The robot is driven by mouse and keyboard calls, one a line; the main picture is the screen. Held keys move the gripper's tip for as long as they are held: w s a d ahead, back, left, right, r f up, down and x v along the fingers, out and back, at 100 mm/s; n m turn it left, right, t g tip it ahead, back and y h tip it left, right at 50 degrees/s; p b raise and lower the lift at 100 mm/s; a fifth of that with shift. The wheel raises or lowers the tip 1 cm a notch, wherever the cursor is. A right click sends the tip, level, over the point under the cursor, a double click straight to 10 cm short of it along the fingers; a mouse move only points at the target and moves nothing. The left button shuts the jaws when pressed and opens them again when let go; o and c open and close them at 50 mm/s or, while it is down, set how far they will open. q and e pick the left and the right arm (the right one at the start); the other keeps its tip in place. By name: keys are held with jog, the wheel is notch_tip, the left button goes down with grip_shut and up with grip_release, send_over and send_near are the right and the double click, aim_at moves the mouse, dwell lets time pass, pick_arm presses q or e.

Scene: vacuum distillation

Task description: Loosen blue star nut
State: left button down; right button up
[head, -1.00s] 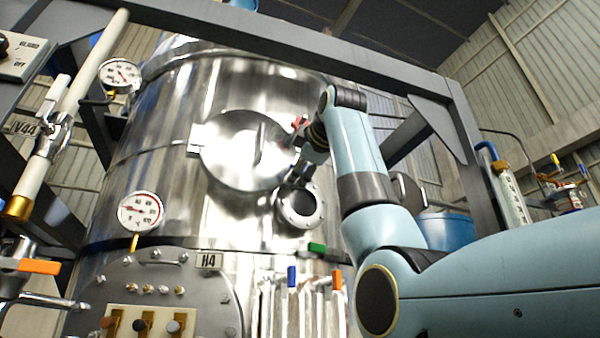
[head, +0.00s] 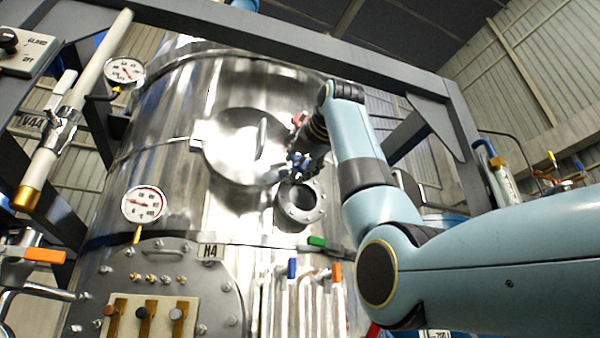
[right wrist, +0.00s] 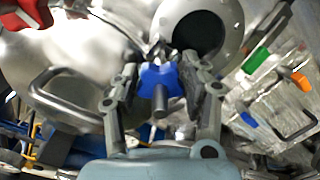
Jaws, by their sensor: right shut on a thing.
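The blue star nut (right wrist: 160,78) sits between the fingers of my right gripper (right wrist: 160,95) in the right wrist view, with a grey stud sticking out of its middle. In the head view the blue nut (head: 297,163) shows small at the right edge of the round hatch lid (head: 232,148). My right gripper (head: 300,172) is shut on it there. The lid has a curved handle (right wrist: 58,92) and lies against the shiny steel vessel (head: 170,130). My left gripper is not in view.
An open round flanged port (head: 301,203) lies just below my right gripper. A red part (head: 299,120) is above it. Blue (head: 292,267), green (head: 316,241) and orange (head: 335,272) valve handles are lower down. A grey frame beam (head: 290,45) crosses above.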

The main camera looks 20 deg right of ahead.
jog(key=n, duration=0.3)
jog(key=n+b, duration=0.1)
jog(key=n, duration=0.1)
jog(key=shift+w+f+n, duration=0.1)
jog(key=shift+f+n, duration=0.2)
dwell(0.5)
jog(key=o, duration=1.2)
jog(key=shift+r, duration=0.15)
jog(key=shift+s+r, duration=0.1)
jog(key=shift+s, duration=0.1)
jog(key=shift+s, duration=0.3)
jog(key=s, duration=1.1)
jog(key=shift+s+d, duration=0.1)
jog(key=shift+d, duration=0.1)
